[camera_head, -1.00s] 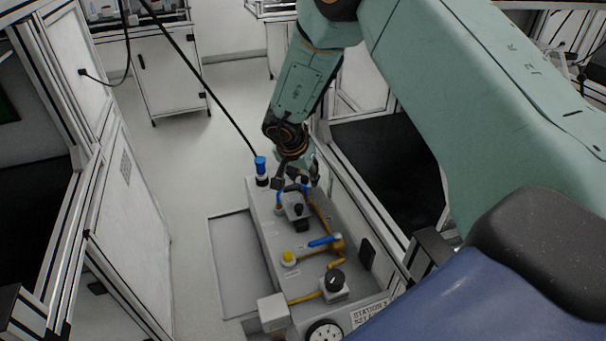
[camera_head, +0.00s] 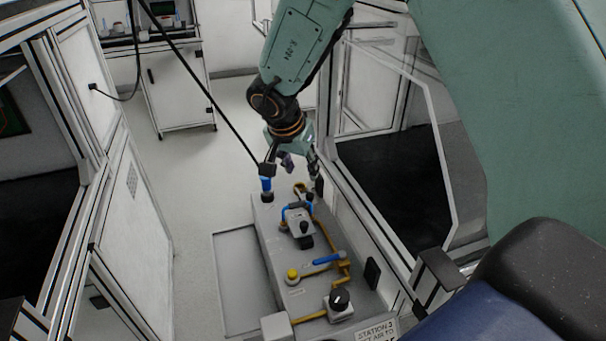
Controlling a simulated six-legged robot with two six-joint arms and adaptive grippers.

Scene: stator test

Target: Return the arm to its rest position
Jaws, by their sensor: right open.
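My right arm, in pale green, reaches in from the upper right of the head view. Its gripper (camera_head: 292,172) is open and empty, with its dark fingers apart. It hangs above the far end of a grey test station (camera_head: 262,225), near a blue-topped post (camera_head: 266,186). I cannot tell exactly how far it is above the station. My left gripper is not in view.
The station carries a blue-handled valve (camera_head: 328,259), a yellow button (camera_head: 292,275), a black knob (camera_head: 339,299) and yellow pipes. Framed cabinets stand left and right. Clear floor (camera_head: 190,190) lies left of the station.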

